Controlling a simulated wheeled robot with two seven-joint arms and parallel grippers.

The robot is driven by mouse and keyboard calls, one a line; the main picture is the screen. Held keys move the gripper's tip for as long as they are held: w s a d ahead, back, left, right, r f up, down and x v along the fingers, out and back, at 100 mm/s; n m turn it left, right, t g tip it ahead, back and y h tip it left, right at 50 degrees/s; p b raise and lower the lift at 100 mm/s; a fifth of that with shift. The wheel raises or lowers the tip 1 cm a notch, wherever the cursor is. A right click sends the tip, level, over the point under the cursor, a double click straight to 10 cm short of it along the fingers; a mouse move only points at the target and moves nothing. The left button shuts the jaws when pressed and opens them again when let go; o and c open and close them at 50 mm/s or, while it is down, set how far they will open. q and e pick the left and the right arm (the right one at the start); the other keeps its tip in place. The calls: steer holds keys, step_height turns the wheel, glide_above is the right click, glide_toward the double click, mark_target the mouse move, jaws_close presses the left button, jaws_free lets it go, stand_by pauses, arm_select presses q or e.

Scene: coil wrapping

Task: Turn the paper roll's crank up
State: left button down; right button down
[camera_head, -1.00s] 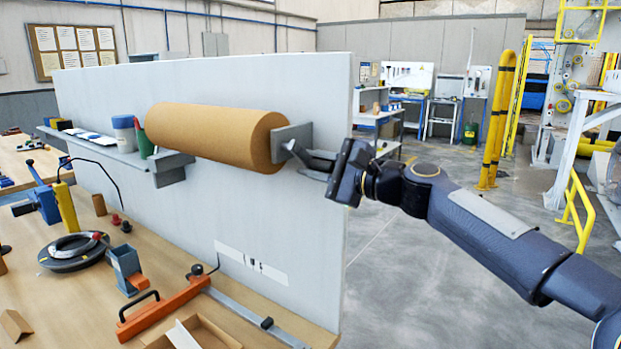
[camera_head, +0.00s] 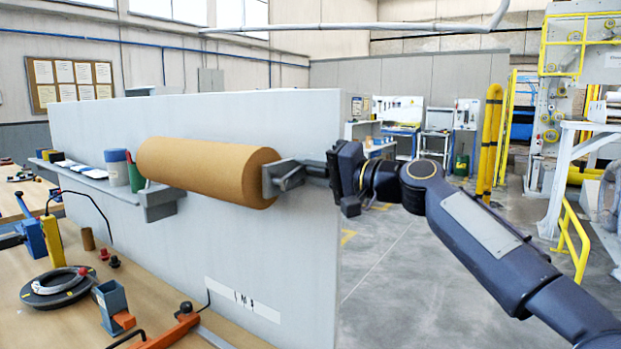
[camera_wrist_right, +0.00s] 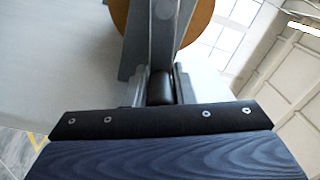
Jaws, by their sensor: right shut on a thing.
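The brown paper roll (camera_head: 200,170) is mounted level on the grey panel, with a grey bracket (camera_head: 268,180) at its right end. The crank (camera_head: 290,177) is a grey arm at that end, reaching toward my right gripper. My right gripper (camera_head: 318,170) is shut on the crank's handle. In the right wrist view the dark handle (camera_wrist_right: 160,86) sits between the fingers, with the grey crank arm (camera_wrist_right: 163,40) and the roll's brown end (camera_wrist_right: 196,24) beyond it. My left gripper is not in view.
The grey panel (camera_head: 240,240) stands on the wooden bench (camera_head: 60,320). A shelf (camera_head: 160,200) left of the bracket holds a white-and-blue cup (camera_head: 117,168) and a green bottle (camera_head: 135,178). Open floor (camera_head: 400,270) is to the right.

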steer(key=n, duration=0.1)
steer(key=r+n, duration=0.1)
steer(key=n, duration=0.1)
steer(key=shift+s+a+r+n, duration=0.3)
steer(key=shift+s+r+n, duration=0.05)
steer(key=shift+n, duration=0.05)
steer(key=s+a+r+n+b, duration=0.1)
steer(key=s+a+r+n, duration=0.1)
steer(key=n, duration=0.9)
steer(key=shift+s+a+r+n+g+b, duration=0.35)
steer(key=shift+s+a, duration=0.3)
steer(key=shift+s, duration=0.55)
steer(key=c, duration=1.3)
jaws_free()
steer(key=shift+d, duration=0.1)
steer(key=shift+o, duration=0.2)
steer(key=shift+r, duration=0.1)
steer(key=shift+d, duration=0.1)
